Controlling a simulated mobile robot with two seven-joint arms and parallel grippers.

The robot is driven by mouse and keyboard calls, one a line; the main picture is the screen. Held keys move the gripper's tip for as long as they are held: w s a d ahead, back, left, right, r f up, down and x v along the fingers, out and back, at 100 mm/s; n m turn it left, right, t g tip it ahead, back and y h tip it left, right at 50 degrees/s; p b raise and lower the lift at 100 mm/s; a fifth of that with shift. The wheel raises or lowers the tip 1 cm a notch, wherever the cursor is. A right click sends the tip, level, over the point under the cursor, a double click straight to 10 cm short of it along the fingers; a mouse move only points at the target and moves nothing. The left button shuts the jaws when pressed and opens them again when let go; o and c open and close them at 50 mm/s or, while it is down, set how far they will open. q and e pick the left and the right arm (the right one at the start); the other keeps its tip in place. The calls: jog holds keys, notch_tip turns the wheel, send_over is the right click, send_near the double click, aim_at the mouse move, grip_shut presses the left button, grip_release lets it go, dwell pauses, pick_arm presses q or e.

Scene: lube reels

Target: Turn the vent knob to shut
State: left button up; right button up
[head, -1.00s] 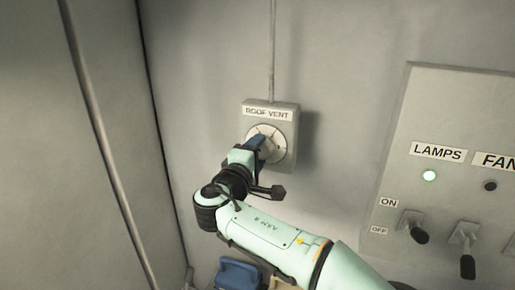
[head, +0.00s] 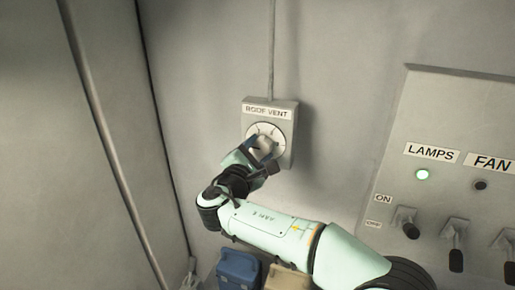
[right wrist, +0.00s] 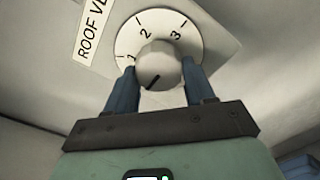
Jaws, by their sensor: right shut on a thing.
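The vent knob (head: 264,143) is pale and round, on a white numbered dial in the box (head: 286,150) labelled ROOF VENT. My right gripper (head: 258,153) is shut on the knob, its blue fingers at either side. In the right wrist view the knob (right wrist: 161,68) sits between the two fingertips (right wrist: 160,84). Its dark pointer line slants to the lower left, below the 1; the 2 and 3 lie further around the dial. Whatever mark is at the pointer's end is hidden. My left gripper is not in view.
A switch panel (head: 440,110) stands to the right, with LAMPS and FAN labels, a lit green lamp (head: 422,174) and several toggle switches. A conduit (head: 272,50) runs up from the vent box. A blue object (head: 238,268) lies below my arm.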

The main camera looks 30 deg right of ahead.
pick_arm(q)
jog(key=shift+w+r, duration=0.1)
pick_arm(e)
jog(key=shift+n, duration=0.3)
jog(key=o, duration=1)
jog(key=shift+o, duration=0.2)
jog(key=shift+s+a+f, duration=0.1)
jog(key=shift+s+a, duration=0.1)
jog(key=shift+a, duration=0.1)
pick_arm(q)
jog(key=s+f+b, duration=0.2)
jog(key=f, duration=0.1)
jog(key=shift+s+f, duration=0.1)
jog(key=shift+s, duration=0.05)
pick_arm(e)
jog(key=v, duration=1.2)
jog(key=shift+s+a, duration=0.2)
jog(key=shift+s, duration=0.15)
